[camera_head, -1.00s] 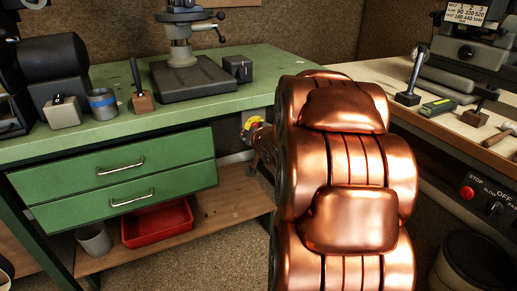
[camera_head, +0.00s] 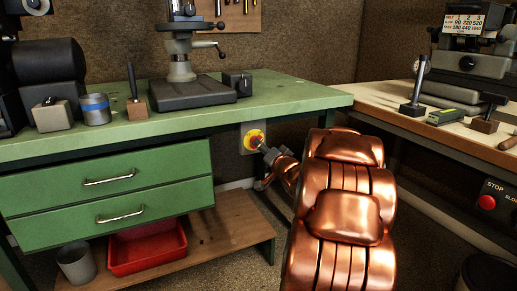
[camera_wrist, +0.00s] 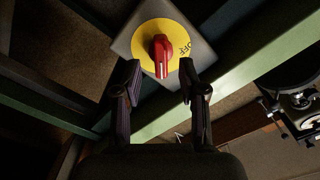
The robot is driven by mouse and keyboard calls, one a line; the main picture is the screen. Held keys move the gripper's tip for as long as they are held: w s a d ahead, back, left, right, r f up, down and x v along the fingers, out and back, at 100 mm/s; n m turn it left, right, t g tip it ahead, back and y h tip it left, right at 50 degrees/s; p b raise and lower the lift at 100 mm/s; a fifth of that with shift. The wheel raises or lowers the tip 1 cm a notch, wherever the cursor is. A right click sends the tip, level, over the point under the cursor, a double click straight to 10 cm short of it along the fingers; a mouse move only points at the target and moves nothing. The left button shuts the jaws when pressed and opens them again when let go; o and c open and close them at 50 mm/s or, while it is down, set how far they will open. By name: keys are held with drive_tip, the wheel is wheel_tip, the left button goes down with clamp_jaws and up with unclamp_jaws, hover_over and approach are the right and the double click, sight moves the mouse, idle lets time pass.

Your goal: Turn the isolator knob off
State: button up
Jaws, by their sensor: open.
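The isolator knob (camera_wrist: 161,55) is a red handle on a yellow round plate (camera_wrist: 145,32), set on a grey box (camera_wrist: 123,43). In the wrist view its grip runs nearly up and down the picture, and the word OFF is on the yellow plate to its right. In the head view the yellow plate (camera_head: 249,146) shows under the green bench's right end. My gripper (camera_wrist: 160,67) is open, one finger on each side of the knob's lower end, with gaps visible. In the head view my gripper (camera_head: 265,149) is at the knob, partly hidden by my copper-coloured arm.
The green bench (camera_head: 300,92) with two drawers (camera_head: 110,182) stands left of the isolator. A lower wooden shelf (camera_head: 225,225) holds a red tray (camera_head: 148,250). A second bench (camera_head: 385,97) with machine controls and a STOP button (camera_head: 487,202) is at right.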

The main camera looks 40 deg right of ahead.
drive_tip(key=shift+b+x, duration=0.45)
drive_tip(key=shift+x, duration=1.35)
drive_tip(key=shift+c, duration=0.4)
clamp_jaws()
